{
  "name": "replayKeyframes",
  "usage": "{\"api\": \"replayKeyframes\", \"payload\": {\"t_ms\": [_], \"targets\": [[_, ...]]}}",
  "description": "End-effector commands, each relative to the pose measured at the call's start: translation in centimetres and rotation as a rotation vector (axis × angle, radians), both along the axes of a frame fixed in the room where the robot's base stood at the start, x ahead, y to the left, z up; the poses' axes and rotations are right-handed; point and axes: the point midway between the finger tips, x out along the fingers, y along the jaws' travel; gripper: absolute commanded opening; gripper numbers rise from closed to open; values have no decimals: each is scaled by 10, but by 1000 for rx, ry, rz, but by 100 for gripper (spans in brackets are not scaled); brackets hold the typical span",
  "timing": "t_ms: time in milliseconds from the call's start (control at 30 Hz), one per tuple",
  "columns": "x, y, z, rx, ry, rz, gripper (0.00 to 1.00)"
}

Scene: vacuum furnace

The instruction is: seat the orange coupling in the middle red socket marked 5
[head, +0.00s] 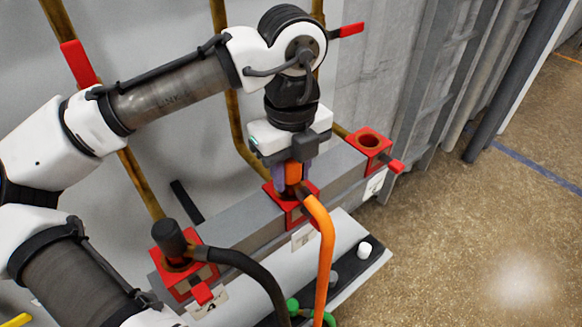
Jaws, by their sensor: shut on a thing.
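The orange coupling (293,172) with its orange hose (325,245) is upright at the middle red socket (298,214). My gripper (291,182) points down over that socket and is shut on the coupling. The coupling's lower end is at the socket's top. The fingers and the hose hide the opening, so I cannot tell how deep it sits. A white label (302,237) is on the front below the middle socket, too small to read.
The left red socket (182,285) holds a black coupling (170,238) with a black hose (262,275). The right red socket (369,143) is empty. A ledge (350,258) in front carries a white knob (364,250). Yellow pipes with red handles (78,64) run behind. Floor is clear at right.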

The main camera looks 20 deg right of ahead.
Motion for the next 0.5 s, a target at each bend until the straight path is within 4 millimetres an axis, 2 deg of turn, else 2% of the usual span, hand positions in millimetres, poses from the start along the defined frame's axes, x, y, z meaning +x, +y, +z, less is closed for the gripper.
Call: {"api": "replayKeyframes", "payload": {"t_ms": [500], "targets": [[0, 0, -3, -1, 1, 0, 1]]}}
